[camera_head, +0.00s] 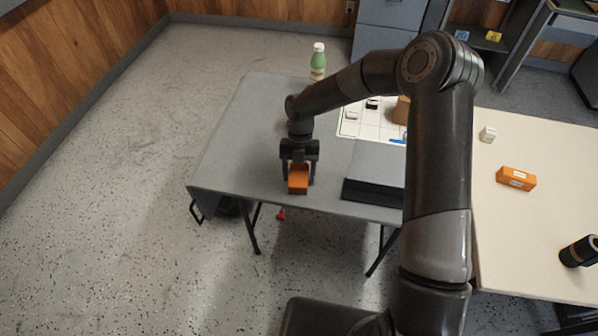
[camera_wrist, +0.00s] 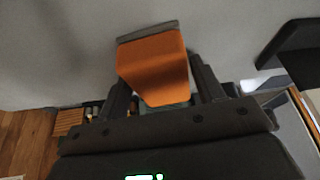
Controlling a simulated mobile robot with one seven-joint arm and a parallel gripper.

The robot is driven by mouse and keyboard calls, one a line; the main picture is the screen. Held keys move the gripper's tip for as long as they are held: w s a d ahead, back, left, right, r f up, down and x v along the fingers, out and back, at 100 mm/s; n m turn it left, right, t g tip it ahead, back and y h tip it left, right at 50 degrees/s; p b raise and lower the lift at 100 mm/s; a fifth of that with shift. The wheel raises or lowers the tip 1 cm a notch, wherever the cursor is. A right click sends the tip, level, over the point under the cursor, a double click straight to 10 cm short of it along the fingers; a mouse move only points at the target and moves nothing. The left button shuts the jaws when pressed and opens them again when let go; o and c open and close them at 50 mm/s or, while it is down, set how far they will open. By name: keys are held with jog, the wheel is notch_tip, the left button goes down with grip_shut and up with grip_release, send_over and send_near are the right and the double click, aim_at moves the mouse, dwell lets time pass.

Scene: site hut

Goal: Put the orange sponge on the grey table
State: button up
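The orange sponge (camera_head: 298,180) is at the front of the grey table (camera_head: 230,160), left of a black-edged flat thing. My gripper (camera_head: 299,172) points down, with one finger on each side of the sponge. In the wrist view the sponge (camera_wrist: 155,68) sits between the fingers, its sides lined up with my gripper (camera_wrist: 165,80); a dark grey strip runs along its far edge. In the head view the fingers look slightly apart from it, so I cannot tell whether they grip it. Whether the sponge's underside touches the table is also unclear.
On the grey table are a green-and-white bottle (camera_head: 317,64) at the back, a white gridded sheet (camera_head: 354,126) with small items, and a dark flat thing (camera_head: 372,193). The beige table (camera_head: 530,225) at right holds an orange box (camera_head: 516,178). The table's left side is clear.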

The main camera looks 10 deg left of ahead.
jog(key=shift+o, duration=1.1)
jog(key=shift+r, duration=0.15)
jog(key=v, duration=1.2)
jog(key=shift+r, duration=0.1)
